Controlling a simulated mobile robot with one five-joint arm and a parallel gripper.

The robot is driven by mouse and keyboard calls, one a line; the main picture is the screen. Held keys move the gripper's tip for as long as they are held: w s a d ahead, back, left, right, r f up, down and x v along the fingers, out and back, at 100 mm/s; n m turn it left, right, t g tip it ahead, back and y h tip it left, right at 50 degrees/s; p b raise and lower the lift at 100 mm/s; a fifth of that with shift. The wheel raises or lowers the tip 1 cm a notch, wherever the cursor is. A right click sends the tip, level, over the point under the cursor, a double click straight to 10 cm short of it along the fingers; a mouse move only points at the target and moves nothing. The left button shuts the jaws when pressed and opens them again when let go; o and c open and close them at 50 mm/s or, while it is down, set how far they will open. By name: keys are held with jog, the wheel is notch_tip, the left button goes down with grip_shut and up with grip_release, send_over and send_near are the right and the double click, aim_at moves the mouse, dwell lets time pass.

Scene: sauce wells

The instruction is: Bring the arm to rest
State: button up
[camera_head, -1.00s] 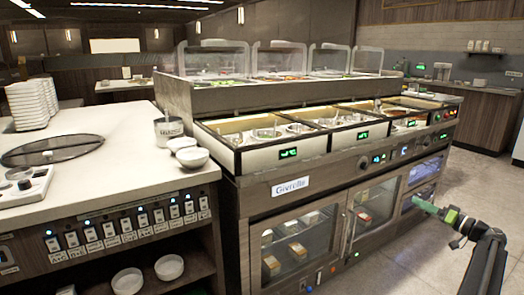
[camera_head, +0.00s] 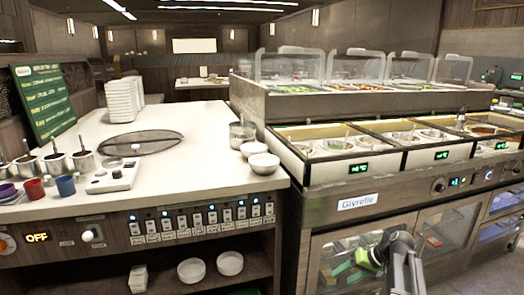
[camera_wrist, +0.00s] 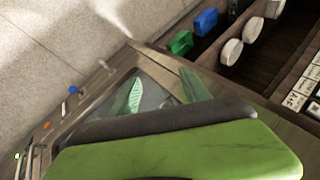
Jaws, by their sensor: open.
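My gripper (camera_head: 345,268) is low in front of the counter's glass doors, at the lower right of the head view. It is small there, with green parts at the end of a dark and pale arm. Its green and dark body (camera_wrist: 175,150) fills the bottom of the wrist view. It is open and I see nothing held in it. The cold counter (camera_head: 358,203), with its lit displays, stands right behind the arm. Whether the gripper touches the glass door (camera_head: 447,232) cannot be told.
Grey floor (camera_wrist: 50,50) shows clear in the wrist view.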

jog(key=s+a+f+n+g+h+p, duration=0.15)
jog(key=s+a+g+h, duration=0.35)
jog(key=s+a, duration=0.85)
notch_tip(320, 180, up, 37)
jog(key=w+a+t+h+p, duration=0.1)
jog(key=w+a+p, duration=0.1)
jog(key=p, duration=3.6)
jog(key=shift+m, duration=0.25)
